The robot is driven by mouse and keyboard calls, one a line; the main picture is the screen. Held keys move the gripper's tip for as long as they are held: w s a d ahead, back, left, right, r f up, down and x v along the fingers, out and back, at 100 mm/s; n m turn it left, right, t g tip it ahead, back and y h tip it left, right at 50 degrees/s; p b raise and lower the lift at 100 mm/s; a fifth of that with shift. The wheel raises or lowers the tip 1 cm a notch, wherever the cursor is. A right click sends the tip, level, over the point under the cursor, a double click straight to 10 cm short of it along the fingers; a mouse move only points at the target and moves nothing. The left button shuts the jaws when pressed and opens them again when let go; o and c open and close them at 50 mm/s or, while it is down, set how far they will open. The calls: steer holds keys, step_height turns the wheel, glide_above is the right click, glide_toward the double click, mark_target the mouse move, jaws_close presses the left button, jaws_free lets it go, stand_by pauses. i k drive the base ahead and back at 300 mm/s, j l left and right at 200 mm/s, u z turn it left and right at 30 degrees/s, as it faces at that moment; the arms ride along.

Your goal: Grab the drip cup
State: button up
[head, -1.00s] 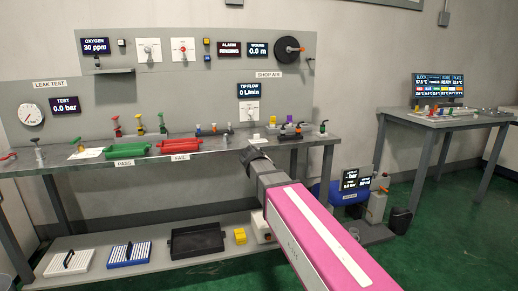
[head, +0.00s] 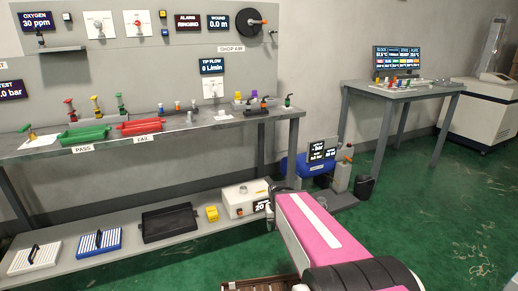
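A small dark cup (head: 364,188) stands on the green floor at the right of the blue compressor; I take it to be the drip cup. It looks upright, and its inside is too small to make out. My pink arm reaches in from the lower right, and its far end shows left of the cup, in front of the lower shelf's right end. The cup is clear of the arm in the picture. My gripper's fingers do not show; they are hidden beyond the arm end or out of frame.
A blue compressor (head: 294,166) with a display and a pale cylinder (head: 342,178) stand left of the cup. The workbench (head: 200,131) and lower shelf (head: 130,251) are on the left. A side table (head: 408,94) stands behind right. Green floor right of the cup is open.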

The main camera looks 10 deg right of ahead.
mark_target(323, 205)
steer(key=i+z, duration=0.15)
steer(key=z, duration=0.2)
steer(key=i+z, duration=0.15)
steer(key=z, duration=0.2)
steer(key=i+l+z, duration=0.15)
steer(key=z, duration=0.3)
steer(key=i+z, duration=0.7)
steer(key=z, duration=0.2)
steer(key=i+z, duration=0.3)
steer(key=i, duration=3)
steer(key=i+j+u, duration=0.1)
steer(key=i+u, duration=0.25)
steer(key=i, duration=0.2)
steer(key=i+u, duration=0.4)
steer(key=i, duration=0.2)
steer(key=i+l+u, duration=0.35)
steer(key=i, duration=0.2)
steer(key=u, duration=0.45)
steer(key=i+u, duration=0.15)
steer(key=u, duration=0.75)
steer(key=i+l+u, duration=0.1)
steer(key=u, duration=1.7)
